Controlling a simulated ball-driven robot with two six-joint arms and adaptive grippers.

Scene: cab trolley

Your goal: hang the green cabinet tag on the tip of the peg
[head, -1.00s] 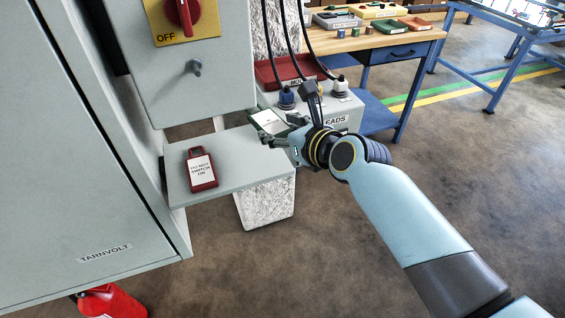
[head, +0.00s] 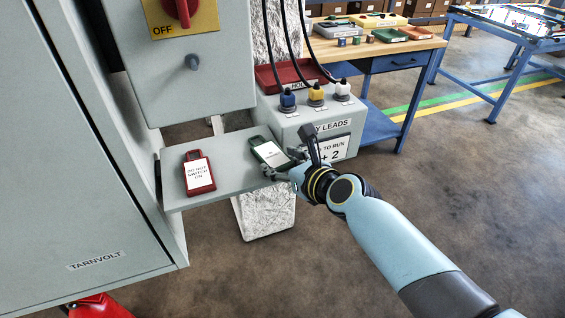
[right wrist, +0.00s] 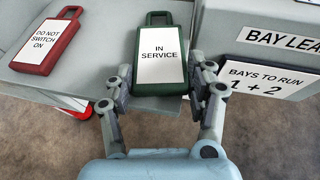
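The green cabinet tag (head: 268,152) has a white label reading "IN SERVICE" and a loop handle at its far end. It is over the right end of the grey shelf (head: 228,176), level with it or slightly above; I cannot tell if it touches. My right gripper (head: 284,165) has a finger on each side of the tag's near end and appears shut on it. In the right wrist view the tag (right wrist: 162,58) lies between the fingertips (right wrist: 161,72), handle pointing away. The grey peg (head: 193,62) sticks out from the cabinet front, bare. My left gripper is not in view.
A red "DO NOT SWITCH ON" tag (head: 199,174) lies on the shelf left of the green one. The leads box (head: 300,122) with plugs and cables stands close right of my gripper. A red rotary switch (head: 182,10) is above the peg.

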